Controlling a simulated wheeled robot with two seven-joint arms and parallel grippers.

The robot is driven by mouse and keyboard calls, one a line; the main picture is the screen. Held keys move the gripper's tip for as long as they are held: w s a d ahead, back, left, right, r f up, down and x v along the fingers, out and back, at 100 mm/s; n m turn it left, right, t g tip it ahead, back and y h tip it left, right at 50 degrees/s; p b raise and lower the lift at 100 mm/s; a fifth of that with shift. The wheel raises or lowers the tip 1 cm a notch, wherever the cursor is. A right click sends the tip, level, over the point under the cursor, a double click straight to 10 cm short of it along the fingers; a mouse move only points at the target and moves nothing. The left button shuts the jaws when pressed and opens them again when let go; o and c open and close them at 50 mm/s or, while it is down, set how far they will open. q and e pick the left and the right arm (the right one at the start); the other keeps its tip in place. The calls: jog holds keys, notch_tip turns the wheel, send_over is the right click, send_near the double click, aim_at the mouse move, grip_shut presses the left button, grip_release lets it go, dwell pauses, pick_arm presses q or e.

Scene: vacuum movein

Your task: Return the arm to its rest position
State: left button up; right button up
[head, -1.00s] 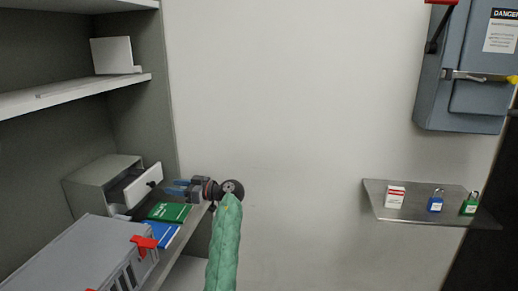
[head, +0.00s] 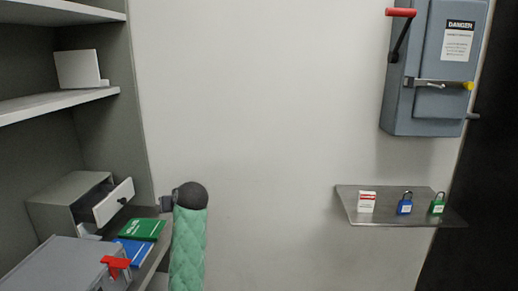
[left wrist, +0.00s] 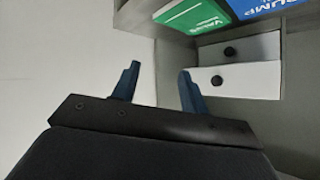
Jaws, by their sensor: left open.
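My left arm, in a green quilted sleeve (head: 188,250), rises from the bottom of the head view and ends in a dark rounded wrist joint. Its fingers are hidden there. In the left wrist view my left gripper (left wrist: 159,82) has its two blue fingers apart with nothing between them. A drawer unit with white fronts and dark knobs (left wrist: 238,65) shows beyond the fingers, apart from them. My right gripper is in neither view.
Left shelving holds a grey cabinet with an open drawer (head: 113,202), a green book (head: 142,229), a blue book (head: 135,250) and a grey box with a red clip (head: 60,265). A metal wall shelf (head: 400,219) carries padlocks below an electrical box (head: 440,70). The middle wall is bare.

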pick_arm(q)
jog(key=s+d+f+m+h, duration=0.25)
jog(key=s+d+f, duration=0.2)
jog(key=s, duration=0.35)
jog(key=s+d+f+m+h+p, duration=0.1)
jog(key=s+d+f+m+h, duration=0.2)
jog(key=s+f, duration=0.4)
jog(key=s+d+f+m+h, duration=0.1)
jog(key=s+d+f+h, duration=0.3)
jog(key=s, duration=0.4)
jog(key=s+f+g, duration=0.2)
jog(key=s+f, duration=0.3)
jog(key=s, duration=0.4)
jog(key=s+d+f+g, duration=0.1)
jog(key=s+f+g, duration=0.1)
jog(key=s+f, duration=0.4)
jog(key=s+d+f+g+p, duration=0.1)
jog(key=s+f, duration=0.5)
jog(key=s, duration=0.8)
jog(key=shift+d+f+m+g, duration=0.15)
jog(key=shift+m+g, duration=0.3)
jog(key=shift+g, duration=0.25)
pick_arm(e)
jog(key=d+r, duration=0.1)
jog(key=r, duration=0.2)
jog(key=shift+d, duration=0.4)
pick_arm(q)
jog(key=shift+s+y, duration=0.1)
jog(key=shift+y, duration=0.15)
jog(key=shift+o, duration=0.5)
